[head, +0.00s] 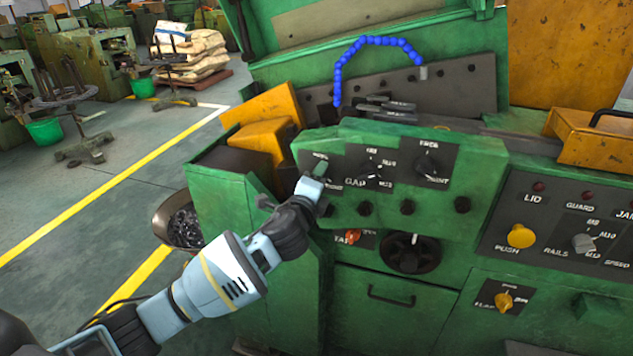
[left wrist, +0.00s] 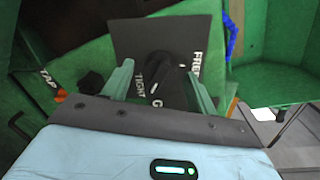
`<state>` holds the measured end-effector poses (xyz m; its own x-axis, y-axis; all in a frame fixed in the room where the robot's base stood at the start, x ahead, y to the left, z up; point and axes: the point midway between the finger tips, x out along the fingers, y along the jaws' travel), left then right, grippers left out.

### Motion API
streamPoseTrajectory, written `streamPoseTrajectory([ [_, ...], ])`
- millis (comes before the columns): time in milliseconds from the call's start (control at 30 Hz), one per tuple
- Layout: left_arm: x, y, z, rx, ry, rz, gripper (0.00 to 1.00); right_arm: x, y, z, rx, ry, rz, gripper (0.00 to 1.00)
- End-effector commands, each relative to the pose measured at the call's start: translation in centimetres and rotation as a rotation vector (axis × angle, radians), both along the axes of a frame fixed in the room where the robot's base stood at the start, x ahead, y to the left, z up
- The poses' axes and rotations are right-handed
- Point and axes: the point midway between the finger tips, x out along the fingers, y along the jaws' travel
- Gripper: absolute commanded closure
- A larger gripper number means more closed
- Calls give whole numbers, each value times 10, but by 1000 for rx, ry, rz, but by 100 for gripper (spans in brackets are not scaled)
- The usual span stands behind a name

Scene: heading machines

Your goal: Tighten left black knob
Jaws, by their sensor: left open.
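The left black knob (head: 321,168) sits on its dark label plate at the left end of the green panel, partly covered by my left gripper (head: 314,182). In the left wrist view the black knob (left wrist: 177,82) lies between the two pale green fingers of my left gripper (left wrist: 162,90). The fingers are open, one on each side of it. I cannot tell whether they touch it. The plate reads TIGHT and FREE on opposite sides of the knob. The middle black knob (head: 371,168) and right black knob (head: 431,168) are to its right. My right gripper is out of view.
Several small black bolts (head: 407,207) line the panel's lower edge. Below are an orange knob (head: 353,237) and a large black dial (head: 411,253). A blue segmented hose (head: 377,40) arches above. A bowl of metal parts (head: 182,222) hangs at left, beside open floor.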

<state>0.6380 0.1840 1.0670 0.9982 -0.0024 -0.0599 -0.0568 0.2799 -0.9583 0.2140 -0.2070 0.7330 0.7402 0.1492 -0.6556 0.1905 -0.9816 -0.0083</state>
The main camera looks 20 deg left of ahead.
Motion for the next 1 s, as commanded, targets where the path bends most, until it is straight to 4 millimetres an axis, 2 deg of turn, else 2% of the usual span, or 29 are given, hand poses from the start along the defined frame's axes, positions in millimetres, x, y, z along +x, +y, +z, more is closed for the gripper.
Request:
streamPoseTrajectory([
  [600, -69, 0, 4, 0, 1, -1, 42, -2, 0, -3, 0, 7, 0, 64],
  [1000, -76, 1, 4, 1, 1, 0, 42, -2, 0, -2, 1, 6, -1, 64],
])
